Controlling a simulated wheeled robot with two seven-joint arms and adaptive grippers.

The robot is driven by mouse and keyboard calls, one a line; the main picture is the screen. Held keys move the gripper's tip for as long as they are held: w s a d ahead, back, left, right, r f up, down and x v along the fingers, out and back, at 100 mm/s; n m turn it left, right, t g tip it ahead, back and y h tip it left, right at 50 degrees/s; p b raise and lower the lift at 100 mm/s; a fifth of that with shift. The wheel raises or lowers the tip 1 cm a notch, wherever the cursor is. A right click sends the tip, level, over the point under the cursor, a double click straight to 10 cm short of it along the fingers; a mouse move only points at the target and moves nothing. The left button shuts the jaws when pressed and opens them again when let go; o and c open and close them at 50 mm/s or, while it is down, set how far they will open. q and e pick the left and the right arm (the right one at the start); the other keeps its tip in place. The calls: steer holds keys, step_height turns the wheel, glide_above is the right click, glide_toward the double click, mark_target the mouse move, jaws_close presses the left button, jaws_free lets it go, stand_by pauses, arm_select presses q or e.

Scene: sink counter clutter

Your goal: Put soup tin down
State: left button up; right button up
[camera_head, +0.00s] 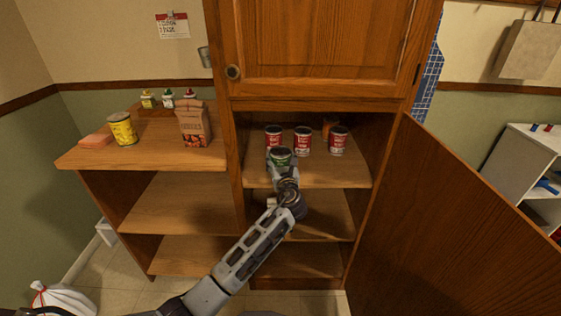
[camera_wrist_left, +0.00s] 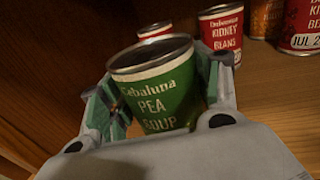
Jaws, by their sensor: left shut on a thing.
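The soup tin (camera_head: 280,156) is green with a pale band at the top. In the left wrist view the soup tin (camera_wrist_left: 158,92) reads "Pea Soup" and leans slightly in the picture. My left gripper (camera_head: 281,164) is shut on it, with one finger on each side in the wrist view (camera_wrist_left: 160,100). The tin is at the front of the cabinet's upper open shelf (camera_head: 322,176). I cannot tell whether its base touches the shelf, as the gripper hides it. My right gripper is not in view.
Red tins (camera_head: 273,136), (camera_head: 303,141) and (camera_head: 338,141) stand behind on the same shelf, with an orange-brown tin (camera_head: 328,127) farther back. The open cabinet door (camera_head: 450,215) is at the right. Shelf front right is clear. A side counter (camera_head: 150,152) holds a yellow tin (camera_head: 123,129) and a bag (camera_head: 193,125).

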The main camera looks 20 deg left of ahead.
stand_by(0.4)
arm_select(q)
steer(key=o, duration=1.4)
steer(key=shift+s+d, duration=0.25)
steer(key=shift+s, duration=0.25)
steer(key=p+v, duration=0.1)
steer(key=v, duration=1)
steer(key=shift+r+p, duration=0.1)
steer(key=shift+p, duration=0.3)
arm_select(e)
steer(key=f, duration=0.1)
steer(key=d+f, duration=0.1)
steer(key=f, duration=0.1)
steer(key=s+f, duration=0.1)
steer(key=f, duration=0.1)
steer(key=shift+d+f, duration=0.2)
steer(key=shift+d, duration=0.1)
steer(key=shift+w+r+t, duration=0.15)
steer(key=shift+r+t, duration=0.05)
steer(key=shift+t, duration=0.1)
